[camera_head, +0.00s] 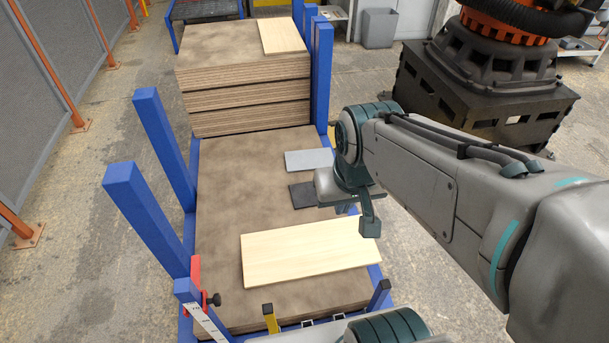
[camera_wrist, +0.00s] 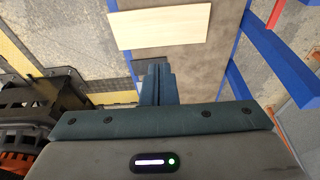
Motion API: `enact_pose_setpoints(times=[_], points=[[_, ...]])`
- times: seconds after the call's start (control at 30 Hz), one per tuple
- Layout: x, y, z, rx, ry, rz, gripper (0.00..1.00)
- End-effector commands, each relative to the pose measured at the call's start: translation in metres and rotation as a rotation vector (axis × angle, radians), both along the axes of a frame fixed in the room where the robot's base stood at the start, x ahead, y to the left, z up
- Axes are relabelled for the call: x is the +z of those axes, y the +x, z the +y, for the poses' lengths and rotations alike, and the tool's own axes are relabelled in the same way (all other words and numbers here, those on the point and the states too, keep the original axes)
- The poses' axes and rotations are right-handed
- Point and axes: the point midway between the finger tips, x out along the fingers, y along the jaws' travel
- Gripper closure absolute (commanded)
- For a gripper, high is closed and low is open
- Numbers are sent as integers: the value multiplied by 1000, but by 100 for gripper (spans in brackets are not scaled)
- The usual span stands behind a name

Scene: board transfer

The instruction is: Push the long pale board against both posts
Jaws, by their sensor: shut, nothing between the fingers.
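The long pale board (camera_head: 310,256) lies flat on the brown sheet (camera_head: 225,200) near the front of a blue-framed carrier. It also shows at the top of the wrist view (camera_wrist: 160,27). Two blue posts, a nearer one (camera_head: 145,212) and a farther one (camera_head: 163,145), rise along the carrier's left edge. The board's left end is apart from both, with brown sheet between. My gripper (camera_wrist: 157,72) is shut and empty; in the wrist view its fingers appear just below the board's edge. In the head view it is beyond the board's right part; contact cannot be told.
A grey plate (camera_head: 308,160) and a dark plate (camera_head: 302,195) lie beyond the board. A stack of brown sheets (camera_head: 250,95) with a pale board (camera_head: 283,36) on top stands behind. More blue posts (camera_head: 322,75) stand at the back right. A red clamp (camera_head: 196,275) is front left.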

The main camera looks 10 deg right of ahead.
Motion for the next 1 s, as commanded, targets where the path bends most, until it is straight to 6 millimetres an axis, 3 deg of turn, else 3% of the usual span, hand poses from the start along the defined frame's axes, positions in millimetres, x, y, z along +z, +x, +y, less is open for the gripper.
enact_pose_setpoints(times=[0.17,0.57,0.77,1.0], points=[[-29,37,2,8,-7,-1,100],[-130,170,2,4,-24,-23,100],[-198,235,5,11,-27,-33,100],[-296,308,11,16,-24,-48,100]])
